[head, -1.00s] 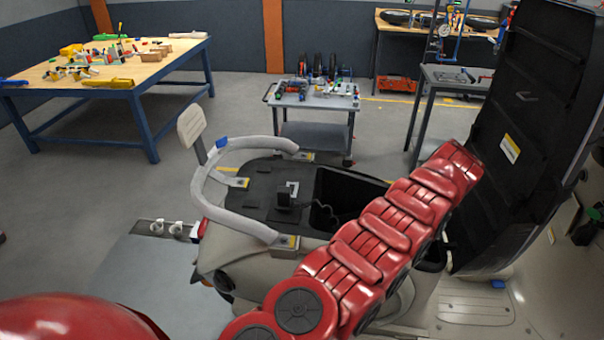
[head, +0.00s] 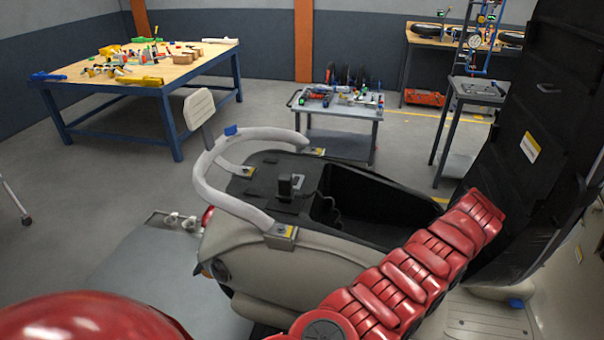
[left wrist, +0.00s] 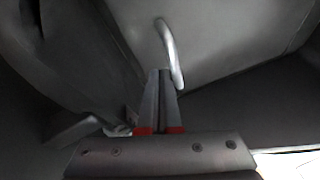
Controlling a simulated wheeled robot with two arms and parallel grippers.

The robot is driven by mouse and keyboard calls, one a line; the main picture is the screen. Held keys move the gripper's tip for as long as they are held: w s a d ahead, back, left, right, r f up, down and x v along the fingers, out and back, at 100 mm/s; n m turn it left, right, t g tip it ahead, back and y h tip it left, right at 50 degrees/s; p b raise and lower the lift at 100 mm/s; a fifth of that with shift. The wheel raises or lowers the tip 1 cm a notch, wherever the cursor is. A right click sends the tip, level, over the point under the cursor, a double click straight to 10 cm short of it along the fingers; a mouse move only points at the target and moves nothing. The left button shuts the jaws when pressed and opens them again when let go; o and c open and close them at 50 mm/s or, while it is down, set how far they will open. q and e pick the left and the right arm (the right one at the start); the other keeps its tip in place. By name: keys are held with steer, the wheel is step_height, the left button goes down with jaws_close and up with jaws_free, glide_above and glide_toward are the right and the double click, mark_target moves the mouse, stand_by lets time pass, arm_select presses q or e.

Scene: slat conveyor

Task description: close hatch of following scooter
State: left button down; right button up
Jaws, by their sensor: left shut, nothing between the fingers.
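The scooter (head: 262,255) is cream, with a dark open storage well (head: 375,202) under its seat area. Its hatch (head: 520,185) stands raised at the right, its black inner side facing left, with a small handle (head: 549,88) on it. A red arm reaches across the scooter's front side toward the lower hatch; no gripper shows at its end in the head view. In the left wrist view my left gripper (left wrist: 162,76) is shut and empty. Its fingertips are close to a curved metal handle (left wrist: 172,52) on a grey panel; I cannot tell whether they touch. My right gripper is not seen.
A grey tube rail (head: 232,195) and backrest (head: 199,108) stand at the scooter's rear. A tool cart (head: 345,112) is behind it, with a wooden-topped table (head: 150,68) at the back left. The floor between them is clear.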

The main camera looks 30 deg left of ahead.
arm_select(q)
steer(key=shift+d+f, duration=0.1)
steer(key=shift+d, duration=0.1)
steer(key=shift+a, duration=0.1)
steer(key=shift+s+d+r+b, duration=0.1)
steer(key=shift+d+r+b, duration=0.15)
steer(key=shift+r+b, duration=0.15)
steer(key=b+v, duration=0.1)
steer(key=v, duration=1.5)
steer(key=shift+r, duration=0.25)
